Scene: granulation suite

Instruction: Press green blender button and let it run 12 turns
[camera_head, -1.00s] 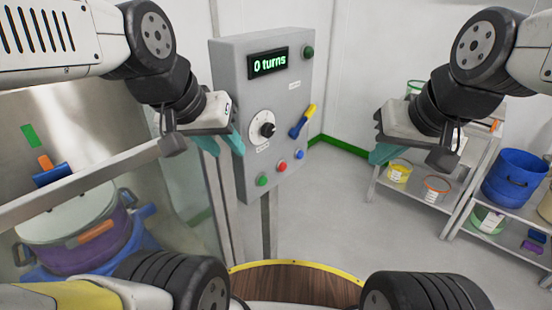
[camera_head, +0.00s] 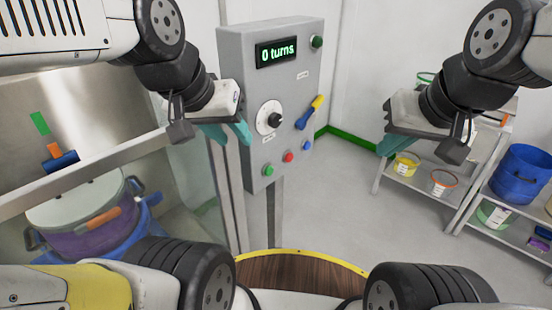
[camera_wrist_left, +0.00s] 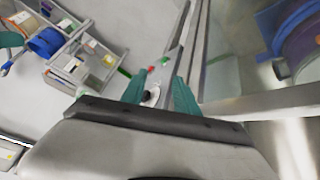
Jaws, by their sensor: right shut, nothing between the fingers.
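The grey control panel (camera_head: 236,70) stands on a post, and its display (camera_head: 276,52) reads "0 turns". The green button (camera_head: 268,170) is at the panel's lower left, in a row with a red button (camera_head: 288,157) and a blue button (camera_head: 307,145). My left gripper (camera_head: 228,133) is in front of the panel's left edge, above and left of the green button and apart from it. Its teal fingers stand apart and empty in the left wrist view (camera_wrist_left: 159,92). My right gripper (camera_head: 392,146) is shut and empty, right of the panel.
The panel also carries a dial (camera_head: 269,120), a yellow-blue lever (camera_head: 309,113) and a dark green round piece (camera_head: 317,41). A rail (camera_head: 90,170) with a purple lidded vessel (camera_head: 98,235) behind it is at left. Shelves with tubs and a blue bin (camera_head: 520,172) are at right.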

